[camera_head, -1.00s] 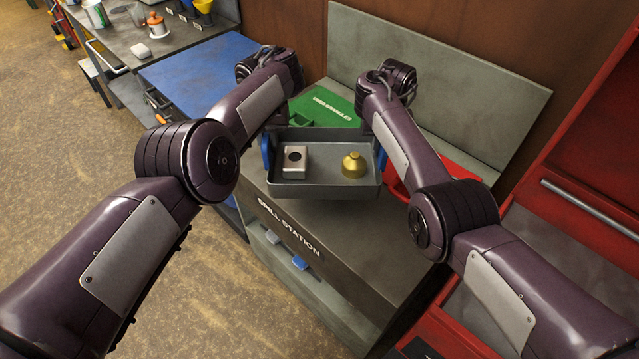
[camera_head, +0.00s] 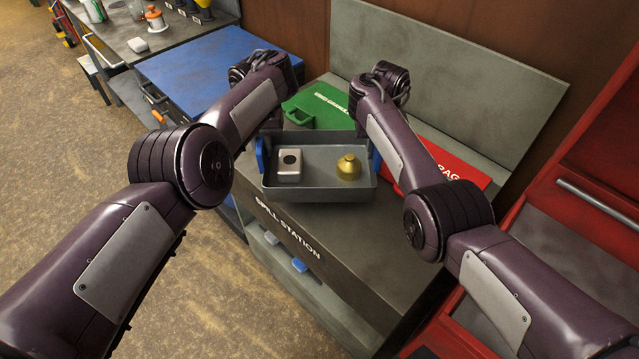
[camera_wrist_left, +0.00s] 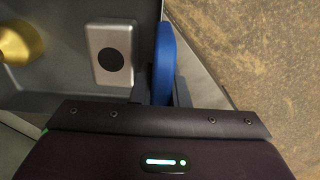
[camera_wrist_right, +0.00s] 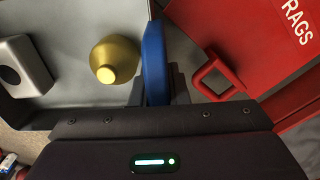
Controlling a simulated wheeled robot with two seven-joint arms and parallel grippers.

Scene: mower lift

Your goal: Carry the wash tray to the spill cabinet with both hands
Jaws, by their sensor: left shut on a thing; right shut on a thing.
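The grey wash tray (camera_head: 318,188) is over the front of the spill cabinet top (camera_head: 365,235), labelled SPILL STATION; I cannot tell if it touches. Inside it stand a silver box with a dark round spot (camera_head: 289,166) on the left and a gold domed part (camera_head: 348,168) on the right. My left gripper (camera_wrist_left: 163,88) is shut on the tray's blue left handle (camera_wrist_left: 163,50). My right gripper (camera_wrist_right: 155,88) is shut on the blue right handle (camera_wrist_right: 153,55). In the head view my forearms partly hide both handles.
A green case (camera_head: 318,106) lies behind the tray, and a red case marked RAGS (camera_wrist_right: 285,45) lies to its right. A grey back panel (camera_head: 440,85) rises behind. A blue-topped cabinet (camera_head: 205,70) stands left, a red cabinet (camera_head: 590,200) right. Small items sit on the cabinet's lower shelf.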

